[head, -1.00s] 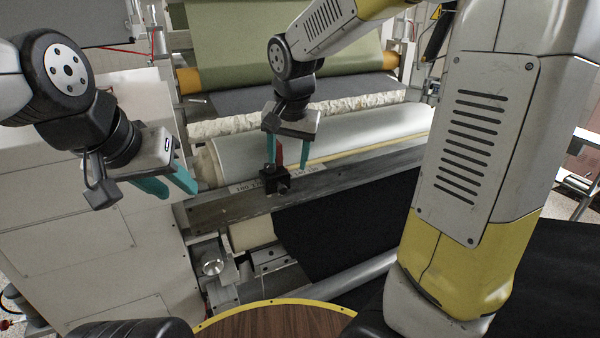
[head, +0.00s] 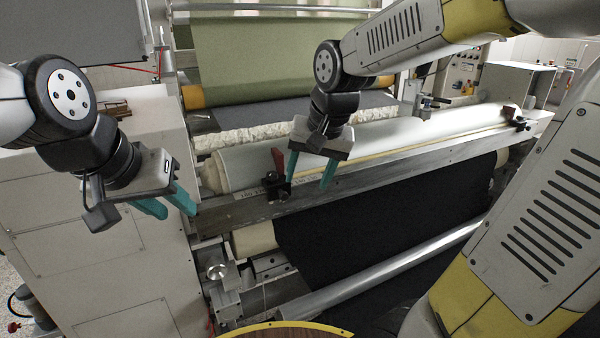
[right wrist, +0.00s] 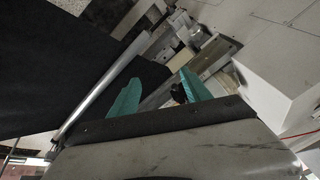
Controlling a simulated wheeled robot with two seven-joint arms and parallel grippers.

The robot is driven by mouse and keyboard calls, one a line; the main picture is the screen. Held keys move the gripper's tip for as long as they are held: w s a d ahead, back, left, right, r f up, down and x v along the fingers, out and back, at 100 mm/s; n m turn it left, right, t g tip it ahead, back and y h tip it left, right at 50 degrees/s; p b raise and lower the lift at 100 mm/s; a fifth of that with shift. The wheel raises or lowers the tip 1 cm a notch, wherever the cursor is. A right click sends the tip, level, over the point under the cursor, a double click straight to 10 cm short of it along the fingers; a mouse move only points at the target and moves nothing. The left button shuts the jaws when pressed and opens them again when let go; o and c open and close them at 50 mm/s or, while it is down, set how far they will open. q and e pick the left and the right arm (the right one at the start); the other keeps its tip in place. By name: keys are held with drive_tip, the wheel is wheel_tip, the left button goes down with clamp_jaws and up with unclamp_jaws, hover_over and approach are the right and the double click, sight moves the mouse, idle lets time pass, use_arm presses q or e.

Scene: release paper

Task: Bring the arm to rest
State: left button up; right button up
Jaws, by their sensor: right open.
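My right gripper (head: 309,174) hangs in front of the white roll with its two teal fingers apart and nothing between them. It also shows in the right wrist view (right wrist: 160,84), fingers spread. A black clamp with a red lever (head: 279,184) stands on the metal bar (head: 385,165), just left of and below the right gripper's left finger. A small dark part, seemingly this clamp, shows beside one finger in the right wrist view (right wrist: 178,93). My left gripper (head: 178,212) is at the left, before the pale machine cabinet, its teal fingers apart and empty.
A white roll (head: 370,130) lies behind the bar, and black material (head: 370,225) hangs below it. A second clamp (head: 517,122) sits at the bar's far right. A metal roller (head: 380,275) runs lower in front. A round wooden top (head: 285,332) shows at the bottom.

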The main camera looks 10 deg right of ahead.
drive_tip(key=s+d+r+n+t, duration=0.2)
drive_tip(key=s+d+n, duration=0.1)
drive_tip(key=s, duration=0.8)
drive_tip(key=shift+d+r, duration=0.15)
drive_tip(key=shift+d, duration=0.4)
drive_tip(key=shift+s, duration=0.1)
